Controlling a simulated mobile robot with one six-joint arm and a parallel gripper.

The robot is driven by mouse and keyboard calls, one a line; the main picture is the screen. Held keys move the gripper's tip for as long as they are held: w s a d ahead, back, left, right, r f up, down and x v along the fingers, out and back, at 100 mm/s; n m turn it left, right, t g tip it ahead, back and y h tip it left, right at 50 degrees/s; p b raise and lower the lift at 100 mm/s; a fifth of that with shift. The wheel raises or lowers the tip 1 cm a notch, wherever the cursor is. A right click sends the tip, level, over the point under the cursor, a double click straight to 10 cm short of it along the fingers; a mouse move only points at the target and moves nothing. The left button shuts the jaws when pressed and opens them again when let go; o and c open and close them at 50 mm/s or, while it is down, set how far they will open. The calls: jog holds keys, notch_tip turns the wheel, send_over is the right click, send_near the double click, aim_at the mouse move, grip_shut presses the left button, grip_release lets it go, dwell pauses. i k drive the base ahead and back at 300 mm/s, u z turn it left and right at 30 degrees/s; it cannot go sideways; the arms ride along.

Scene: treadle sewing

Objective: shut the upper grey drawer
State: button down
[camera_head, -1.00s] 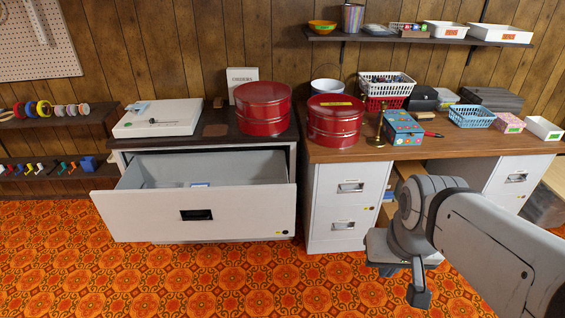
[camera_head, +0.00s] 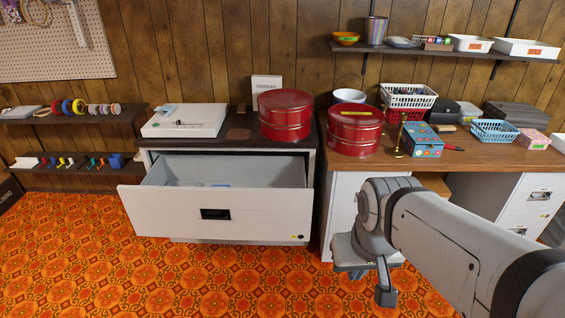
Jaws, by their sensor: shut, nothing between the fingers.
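The grey drawer (camera_head: 217,213) stands pulled well out of the low cabinet on the left. Its pale front has a black recessed handle (camera_head: 215,214), and its inside shows from above with a small blue-white item in it. The drawer front hides what lies below it on the cabinet. My gripper (camera_head: 372,285) hangs low over the carpet, right of the drawer front and apart from it. It points down, is shut and looks empty.
The cabinet top (camera_head: 240,134) carries a white flat device (camera_head: 185,121) and a red round tin (camera_head: 286,116). The wooden desk (camera_head: 480,153) stands to the right, holding another red tin (camera_head: 355,130), baskets and boxes. The patterned carpet (camera_head: 150,270) is clear before the drawer.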

aim_at(267, 198)
jog(key=z, duration=0.05)
jog(key=i, duration=1)
jog(key=u, duration=0.05)
